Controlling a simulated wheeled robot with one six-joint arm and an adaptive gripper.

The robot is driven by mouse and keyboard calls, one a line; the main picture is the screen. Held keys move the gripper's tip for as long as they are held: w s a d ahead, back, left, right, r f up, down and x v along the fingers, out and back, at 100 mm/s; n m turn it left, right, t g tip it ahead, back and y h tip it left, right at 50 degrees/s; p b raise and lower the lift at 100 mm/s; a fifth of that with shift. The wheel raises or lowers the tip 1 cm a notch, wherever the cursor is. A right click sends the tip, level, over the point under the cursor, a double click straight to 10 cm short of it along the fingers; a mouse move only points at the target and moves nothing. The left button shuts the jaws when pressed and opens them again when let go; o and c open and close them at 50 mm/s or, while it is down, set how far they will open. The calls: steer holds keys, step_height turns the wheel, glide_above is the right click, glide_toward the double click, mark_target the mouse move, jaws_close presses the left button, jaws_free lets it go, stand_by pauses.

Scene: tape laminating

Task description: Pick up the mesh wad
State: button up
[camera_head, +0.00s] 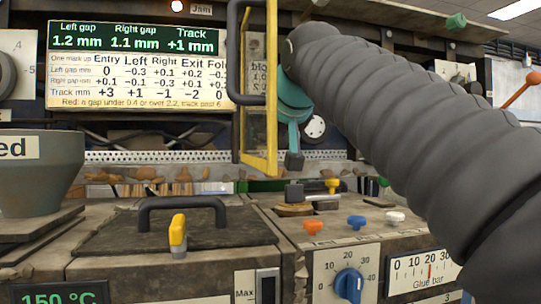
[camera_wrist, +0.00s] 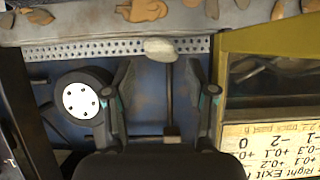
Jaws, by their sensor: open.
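A pale, rounded lump (camera_wrist: 160,50), which looks like the mesh wad, shows in the wrist view in front of a perforated metal strip. My gripper (camera_wrist: 161,68) is open, with one dark finger on each side of the lump's line. The lump is near the fingertips; I cannot tell whether it lies between them or just beyond. A dark rod runs from below the lump toward my palm. In the head view my teal gripper (camera_head: 293,160) points down beside the yellow-framed door, and I cannot make out the lump there.
A yellow-framed door (camera_head: 272,100) stands open close to my gripper. A white-faced roller (camera_wrist: 82,101) is beside the left finger in the wrist view. Brown scraps (camera_head: 150,185) line the ledge. Below are a lid with a black handle (camera_head: 182,203) and a panel with knobs (camera_head: 349,284).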

steer(key=x, duration=0.4)
steer(key=shift+a, duration=0.1)
steer(key=c, duration=0.5)
